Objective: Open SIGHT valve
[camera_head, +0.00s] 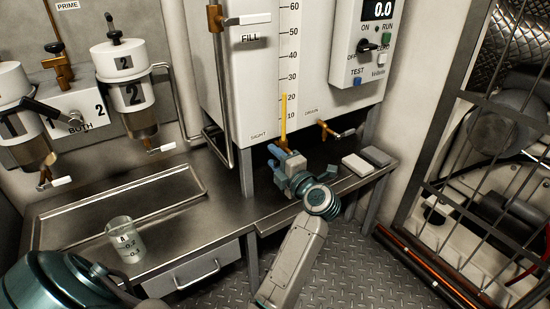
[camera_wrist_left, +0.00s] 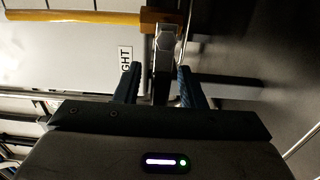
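The SIGHT valve shows in the left wrist view as a brass body (camera_wrist_left: 163,20) with a silver lever handle (camera_wrist_left: 164,48) between my fingers. My left gripper (camera_wrist_left: 160,82) is open, with one blue finger on each side of the handle. There is a gap on the left side; the right finger is close to the handle, and I cannot tell whether it touches. In the head view my left gripper (camera_head: 275,158) is below the sight tube (camera_head: 284,110), which holds amber liquid, and hides most of the valve. My right gripper is not in view.
The DRAIN valve (camera_head: 328,130) is just right of my left gripper. A grey bench (camera_head: 215,215) with a beaker (camera_head: 122,240) stands at left. Two small blocks (camera_head: 366,160) lie on the right shelf. A barred frame (camera_head: 455,130) stands at far right.

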